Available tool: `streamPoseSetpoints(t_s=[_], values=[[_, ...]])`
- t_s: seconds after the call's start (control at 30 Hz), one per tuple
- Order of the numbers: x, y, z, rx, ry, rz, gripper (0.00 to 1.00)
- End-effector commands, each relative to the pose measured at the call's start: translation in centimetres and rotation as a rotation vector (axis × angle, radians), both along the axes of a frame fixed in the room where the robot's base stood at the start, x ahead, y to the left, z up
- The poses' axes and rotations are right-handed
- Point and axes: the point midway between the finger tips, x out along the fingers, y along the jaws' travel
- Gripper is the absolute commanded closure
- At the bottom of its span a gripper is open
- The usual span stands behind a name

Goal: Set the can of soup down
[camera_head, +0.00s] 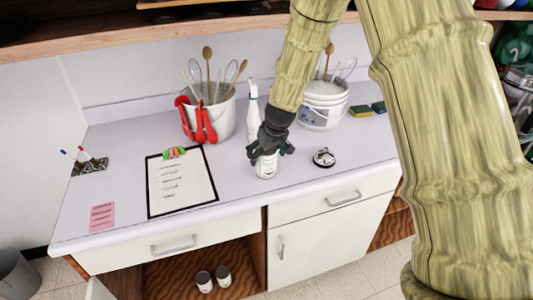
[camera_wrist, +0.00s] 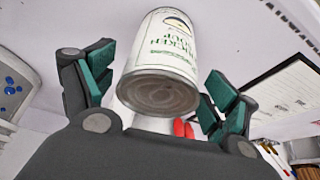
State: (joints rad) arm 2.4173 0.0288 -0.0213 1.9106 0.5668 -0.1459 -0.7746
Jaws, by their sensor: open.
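The can of soup (camera_head: 266,166) is white with dark label print and stands on the pale countertop, below my gripper (camera_head: 270,145). In the wrist view the can (camera_wrist: 163,60) shows its label and a bare metal end, lying between the two green-padded fingers of my gripper (camera_wrist: 158,95). In the head view the upper part of the can is hidden by my gripper.
A white spray bottle (camera_head: 253,110) stands just behind the gripper. A bucket of utensils (camera_head: 225,118) with red-handled items is at left, another bucket (camera_head: 322,108) at right. A clipboard (camera_head: 181,185), a service bell (camera_head: 324,157) and sponges (camera_head: 361,111) lie around. Free counter shows at front.

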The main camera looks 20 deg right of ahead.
Motion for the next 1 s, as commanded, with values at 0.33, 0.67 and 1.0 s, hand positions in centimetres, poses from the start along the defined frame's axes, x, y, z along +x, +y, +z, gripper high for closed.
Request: streamPoseSetpoints(t_s=[0.33,0.67,1.0], values=[[-1.0,-0.2,2.7,-0.001,-0.002,0.001,0.13],[-2.6,-0.5,6.7,-0.001,-0.003,0.001,0.13],[-4.0,-0.8,10.3,0.0,-0.002,0.001,0.13]])
